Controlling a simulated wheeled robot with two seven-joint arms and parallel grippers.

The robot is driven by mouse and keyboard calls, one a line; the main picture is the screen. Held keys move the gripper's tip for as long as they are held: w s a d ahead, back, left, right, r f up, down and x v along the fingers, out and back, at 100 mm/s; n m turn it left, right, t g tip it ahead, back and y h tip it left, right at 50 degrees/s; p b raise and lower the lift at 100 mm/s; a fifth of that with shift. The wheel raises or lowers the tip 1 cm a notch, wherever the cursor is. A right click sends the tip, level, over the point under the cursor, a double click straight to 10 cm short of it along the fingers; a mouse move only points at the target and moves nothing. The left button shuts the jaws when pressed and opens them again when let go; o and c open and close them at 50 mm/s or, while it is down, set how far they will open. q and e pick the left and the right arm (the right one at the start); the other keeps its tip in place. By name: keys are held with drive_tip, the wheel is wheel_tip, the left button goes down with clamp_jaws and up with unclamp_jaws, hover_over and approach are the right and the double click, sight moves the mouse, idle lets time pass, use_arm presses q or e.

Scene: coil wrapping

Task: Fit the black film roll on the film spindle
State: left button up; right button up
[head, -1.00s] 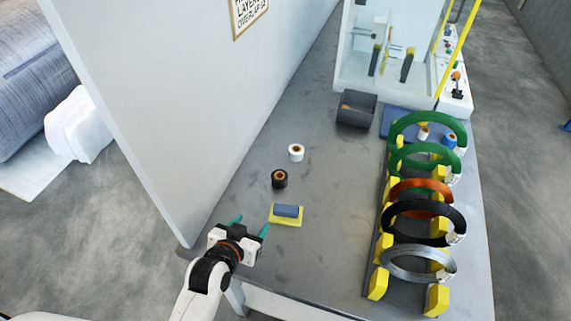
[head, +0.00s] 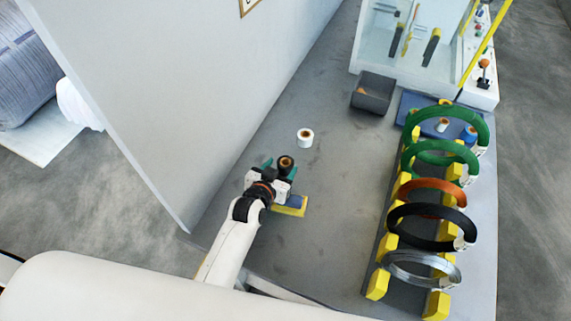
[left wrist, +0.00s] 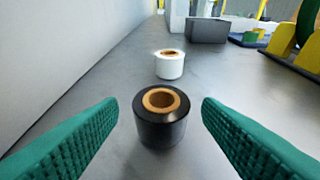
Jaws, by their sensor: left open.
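The black film roll (head: 286,163) stands upright on the table just ahead of my left gripper (head: 280,167). In the left wrist view the black film roll (left wrist: 160,115), with its orange-brown core, stands between the two open teal fingers (left wrist: 160,137). I see a gap on each side of it, so the fingers do not touch it. My left arm partly hides the roll's lower part in the head view. I cannot pick out the film spindle for certain; the glass-walled machine (head: 412,45) stands at the far end. My right gripper is not in view.
A white roll (head: 305,138) stands beyond the black one. A yellow and blue block (head: 290,206) lies beside my left gripper. A rack with green, orange, black and grey coils (head: 433,230) fills the right side. A dark bin (head: 372,92) stands farther back. A wall (head: 150,90) borders the left.

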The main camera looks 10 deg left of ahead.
sight(286, 161)
use_arm(q)
drive_tip(key=x, duration=0.4)
drive_tip(key=shift+w+a, duration=0.1)
drive_tip(key=shift+a, duration=0.05)
drive_tip(key=c, duration=0.9)
